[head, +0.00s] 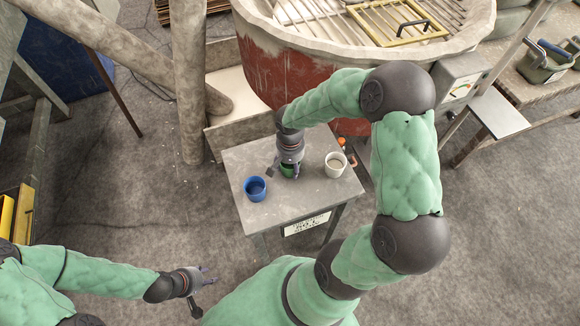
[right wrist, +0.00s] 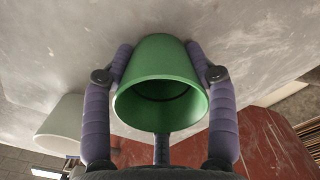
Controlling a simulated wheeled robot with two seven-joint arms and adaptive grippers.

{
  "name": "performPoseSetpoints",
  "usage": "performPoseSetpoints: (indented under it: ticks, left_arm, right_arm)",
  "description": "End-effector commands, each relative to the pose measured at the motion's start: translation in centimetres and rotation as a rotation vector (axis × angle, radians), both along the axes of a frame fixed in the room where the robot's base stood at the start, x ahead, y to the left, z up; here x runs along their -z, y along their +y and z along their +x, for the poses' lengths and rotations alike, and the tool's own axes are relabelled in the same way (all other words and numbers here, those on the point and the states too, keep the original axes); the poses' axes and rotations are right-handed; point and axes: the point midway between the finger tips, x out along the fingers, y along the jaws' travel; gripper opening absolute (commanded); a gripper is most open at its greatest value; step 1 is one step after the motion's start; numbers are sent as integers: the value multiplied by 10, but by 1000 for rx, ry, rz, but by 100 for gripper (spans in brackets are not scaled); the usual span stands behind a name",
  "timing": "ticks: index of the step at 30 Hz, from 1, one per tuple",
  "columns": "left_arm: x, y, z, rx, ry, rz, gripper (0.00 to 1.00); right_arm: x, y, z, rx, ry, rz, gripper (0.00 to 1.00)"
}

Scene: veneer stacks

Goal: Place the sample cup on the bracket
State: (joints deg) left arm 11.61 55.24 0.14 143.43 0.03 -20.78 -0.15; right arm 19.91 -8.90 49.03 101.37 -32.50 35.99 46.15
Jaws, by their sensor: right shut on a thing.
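A small grey table (head: 235,165) holds a blue cup (head: 255,188) at the left and a white cup (head: 335,165) at the right. Between them is a green cup (head: 287,171), mostly hidden in the head view by my right gripper (head: 290,166). In the right wrist view my right gripper (right wrist: 162,85) has its fingers closed around the green cup (right wrist: 160,60), its open mouth towards the camera. I cannot tell whether it touches the tabletop. A flat grey plate (head: 497,113), possibly the bracket, sticks out right of the vat. My left gripper (head: 207,288) is open and empty, low at the left.
A big red vat (head: 285,75) with a pale rim and a grate stands behind the table. A grey control box (head: 462,76) is beside the plate. Posts and beams stand at the left. The floor at right is clear.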

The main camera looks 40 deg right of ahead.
Motion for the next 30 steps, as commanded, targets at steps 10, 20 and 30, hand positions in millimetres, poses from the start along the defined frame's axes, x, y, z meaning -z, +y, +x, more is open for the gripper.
performPoseSetpoints:
  ticks: [10,20,30]
  left_arm:
    - [3,0,0,0,-1,0,40]
    - [3,0,0,0,0,0,40]
    - [-5,0,0,0,0,0,40]
  right_arm:
    - [3,0,0,1,-2,-1,31]
    - [3,0,0,1,-1,0,82]
    - [-11,0,1,1,-3,-1,82]
